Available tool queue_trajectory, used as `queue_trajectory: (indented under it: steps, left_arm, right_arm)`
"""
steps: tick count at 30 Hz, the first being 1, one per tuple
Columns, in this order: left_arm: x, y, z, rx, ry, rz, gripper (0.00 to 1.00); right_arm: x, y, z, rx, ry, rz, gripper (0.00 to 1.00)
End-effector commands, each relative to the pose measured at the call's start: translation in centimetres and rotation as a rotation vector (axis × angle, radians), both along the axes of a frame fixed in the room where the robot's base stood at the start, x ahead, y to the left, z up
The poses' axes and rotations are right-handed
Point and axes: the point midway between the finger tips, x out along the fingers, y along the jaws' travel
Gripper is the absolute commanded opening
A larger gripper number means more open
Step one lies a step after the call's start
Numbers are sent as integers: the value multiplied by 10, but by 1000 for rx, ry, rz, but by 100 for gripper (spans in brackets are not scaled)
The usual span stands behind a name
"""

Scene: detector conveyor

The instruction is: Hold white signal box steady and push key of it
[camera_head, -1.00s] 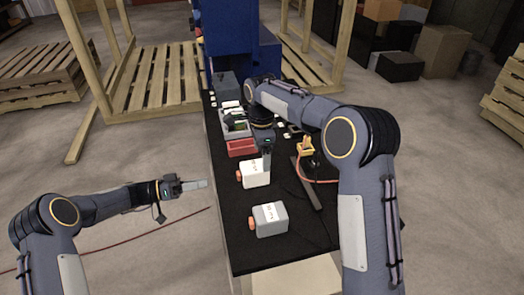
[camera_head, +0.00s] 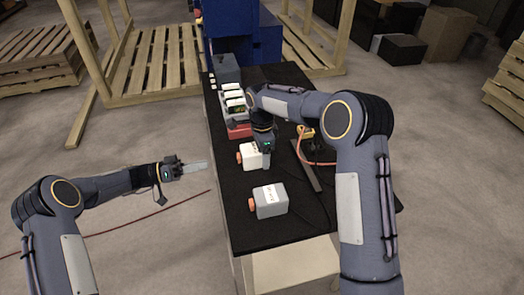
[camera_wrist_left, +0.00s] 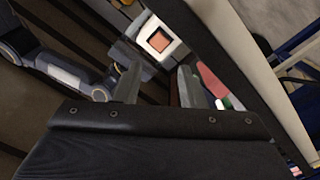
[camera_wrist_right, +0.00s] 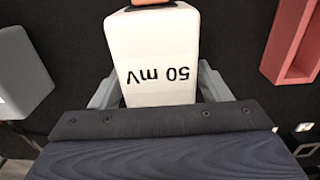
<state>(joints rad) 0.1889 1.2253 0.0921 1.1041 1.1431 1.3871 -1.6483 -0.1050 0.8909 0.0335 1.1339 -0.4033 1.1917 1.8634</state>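The white signal box (camera_head: 252,157) stands on the black conveyor top, with its orange key (camera_head: 239,157) facing left. In the right wrist view the box (camera_wrist_right: 160,65) reads "50 mV", and part of the key (camera_wrist_right: 150,2) shows at the top edge. My right gripper (camera_wrist_right: 160,85) has its fingers on opposite sides of the box; whether they press on it is not clear. In the head view this gripper (camera_head: 264,150) is low at the box's right end. My left gripper (camera_wrist_left: 160,82) is open and empty, left of the conveyor in the head view (camera_head: 205,165).
A grey box (camera_head: 270,201) with an orange key stands nearer on the conveyor. A red tray (camera_head: 239,131) and several white-topped devices (camera_head: 233,98) stand beyond the white box. A dark bar (camera_head: 307,166) and an orange cable (camera_head: 318,163) lie to the right.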

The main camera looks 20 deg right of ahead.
Motion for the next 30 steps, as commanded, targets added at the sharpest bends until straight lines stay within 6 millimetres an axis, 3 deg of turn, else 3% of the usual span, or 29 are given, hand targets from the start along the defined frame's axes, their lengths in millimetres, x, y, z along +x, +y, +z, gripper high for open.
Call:
queue_trajectory:
  steps: [1,10,18,30]
  left_arm:
    - [0,0,0,0,0,0,36]
    - [0,0,0,0,0,0,36]
    - [0,0,0,0,0,0,1]
    - [0,0,0,0,0,0,0]
  right_arm:
    - [0,0,0,0,0,0,64]
    - [0,0,0,0,0,0,25]
    - [0,0,0,0,0,0,25]
    - [0,0,1,0,-1,0,25]
